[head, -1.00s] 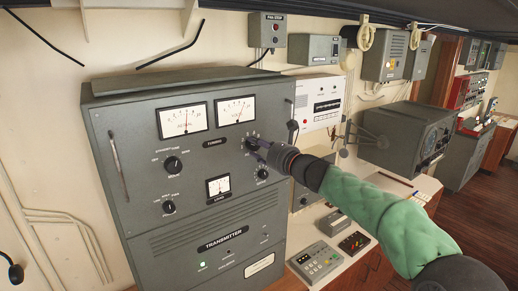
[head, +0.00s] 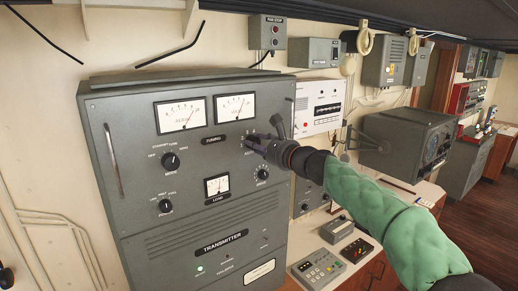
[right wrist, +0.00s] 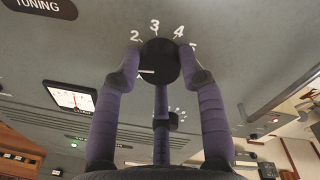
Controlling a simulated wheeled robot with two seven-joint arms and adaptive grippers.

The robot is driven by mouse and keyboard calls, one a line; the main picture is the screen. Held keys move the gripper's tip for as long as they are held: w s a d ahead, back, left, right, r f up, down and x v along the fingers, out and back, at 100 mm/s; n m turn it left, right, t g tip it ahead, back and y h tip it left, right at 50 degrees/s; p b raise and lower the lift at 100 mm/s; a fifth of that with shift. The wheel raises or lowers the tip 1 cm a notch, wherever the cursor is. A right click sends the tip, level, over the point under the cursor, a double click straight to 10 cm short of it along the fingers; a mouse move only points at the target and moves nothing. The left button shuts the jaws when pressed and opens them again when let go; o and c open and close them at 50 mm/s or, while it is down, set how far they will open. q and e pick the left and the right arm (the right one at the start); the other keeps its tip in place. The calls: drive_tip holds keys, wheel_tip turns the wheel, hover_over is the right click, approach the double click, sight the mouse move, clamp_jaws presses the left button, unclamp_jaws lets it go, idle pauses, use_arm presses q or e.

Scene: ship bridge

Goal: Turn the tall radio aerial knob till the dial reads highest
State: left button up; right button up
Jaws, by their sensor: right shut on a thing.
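The grey radio transmitter cabinet (head: 135,190) fills the left and middle of the head view. My right gripper (head: 250,142) is at the tuning knob, right of the "TUNING" label, and mostly hides it there. In the right wrist view the round black knob (right wrist: 160,60) sits between the fingertips of the right gripper (right wrist: 159,66), which is shut on it. Its white pointer line points left, and numbers 2, 3 and 4 show around it. The aerial dial (head: 180,115) has a red needle leaning right. Its exact reading is too small to tell. My left gripper is out of view.
A second dial (head: 235,108) is beside the aerial dial. The load meter (head: 217,185) and another knob (head: 263,174) lie below my gripper. Two more knobs, upper (head: 170,161) and lower (head: 165,206), are at left. A metal handle (head: 112,160) stands out at the cabinet's left.

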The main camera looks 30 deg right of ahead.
drive_tip(key=shift+r, duration=0.2)
idle(0.3)
drive_tip(key=o, duration=1.1)
drive_tip(key=shift+o, duration=0.2)
drive_tip(key=shift+f, duration=0.1)
drive_tip(key=s+d, duration=0.1)
drive_tip(key=s, duration=1.1)
drive_tip(key=shift+d+r, duration=0.3)
drive_tip(key=shift+w, duration=0.1)
